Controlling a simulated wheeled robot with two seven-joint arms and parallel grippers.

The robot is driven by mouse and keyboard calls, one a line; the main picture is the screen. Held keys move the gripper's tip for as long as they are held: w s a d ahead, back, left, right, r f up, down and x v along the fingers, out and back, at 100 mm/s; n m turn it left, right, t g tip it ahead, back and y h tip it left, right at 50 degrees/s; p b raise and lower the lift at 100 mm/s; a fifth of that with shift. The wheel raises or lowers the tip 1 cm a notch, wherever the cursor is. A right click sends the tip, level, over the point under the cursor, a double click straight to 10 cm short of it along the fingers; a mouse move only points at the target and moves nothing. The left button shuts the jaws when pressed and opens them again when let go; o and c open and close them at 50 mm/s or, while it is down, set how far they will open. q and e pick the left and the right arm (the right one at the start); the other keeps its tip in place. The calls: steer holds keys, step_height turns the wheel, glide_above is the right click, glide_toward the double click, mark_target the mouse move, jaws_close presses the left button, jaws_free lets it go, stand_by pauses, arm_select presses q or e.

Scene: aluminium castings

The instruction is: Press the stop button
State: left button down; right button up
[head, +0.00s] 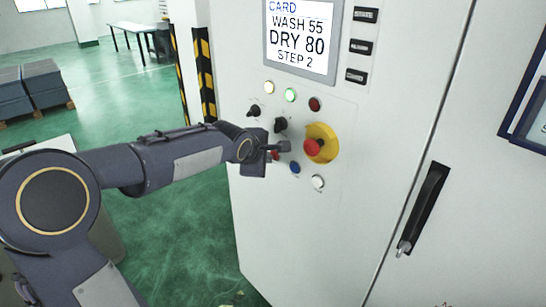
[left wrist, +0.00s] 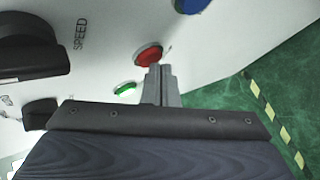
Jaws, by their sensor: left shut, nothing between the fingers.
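A red push-button (left wrist: 148,55) sits in the lower row of the white panel, between a green button (left wrist: 125,88) and a blue button (left wrist: 190,5). In the head view this red button (head: 275,156) is mostly hidden by my left gripper (head: 286,147). My left gripper is shut and empty. In the left wrist view its fingertips (left wrist: 160,69) overlap the red button's near edge; I cannot tell whether they touch it. A larger red mushroom button (head: 313,147) on a yellow base (head: 325,138) stands to the right of the fingertips. My right gripper is not in view.
A white button (head: 318,182) lies low on the panel. Black knobs (head: 280,125) sit above the gripper, with lamps (head: 290,95) and a display (head: 300,38) higher. A black door handle (head: 424,205) stands out at the right. Green floor is open at the left.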

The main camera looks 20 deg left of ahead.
arm_select(q)
steer(key=shift+w+d, duration=0.1)
steer(key=shift+w, duration=0.1)
steer(key=shift+s, duration=0.1)
stand_by(0.4)
steer(key=shift+s+a+b, duration=0.3)
steer(key=shift+s+b, duration=0.15)
steer(key=shift+s, duration=0.25)
steer(key=s, duration=0.1)
steer(key=s+a, duration=0.1)
steer(key=s, duration=0.1)
steer(key=s+a+b, duration=0.1)
steer(key=shift+s, duration=0.3)
stand_by(0.6)
